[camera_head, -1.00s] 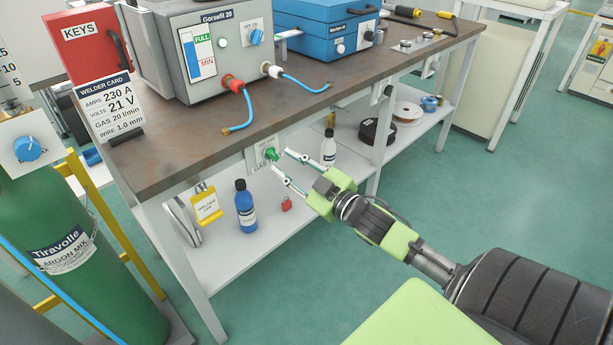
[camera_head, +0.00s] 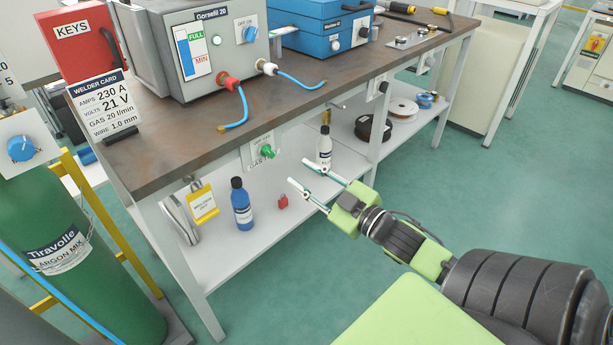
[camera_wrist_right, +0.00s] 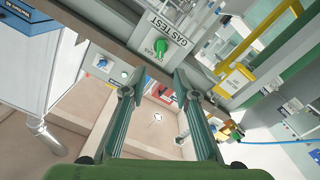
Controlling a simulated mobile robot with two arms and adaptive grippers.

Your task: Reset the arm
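My right gripper (camera_head: 298,174) is open and empty in the head view. It hangs in front of the workbench (camera_head: 180,158), below its top edge and to the right of a green knob (camera_head: 267,152). In the right wrist view my right gripper's two fingers (camera_wrist_right: 154,92) are spread apart, with nothing between them. The green knob, labelled GAS TEST, also shows in the wrist view (camera_wrist_right: 161,45), ahead of the fingertips and apart from them. My left gripper is in neither view.
A grey Gorsefil unit (camera_head: 215,55) and a blue box (camera_head: 325,32) stand on the bench. A blue bottle (camera_head: 243,205) and a white bottle (camera_head: 324,148) stand on the lower shelf. A green gas cylinder (camera_head: 70,250) is at left.

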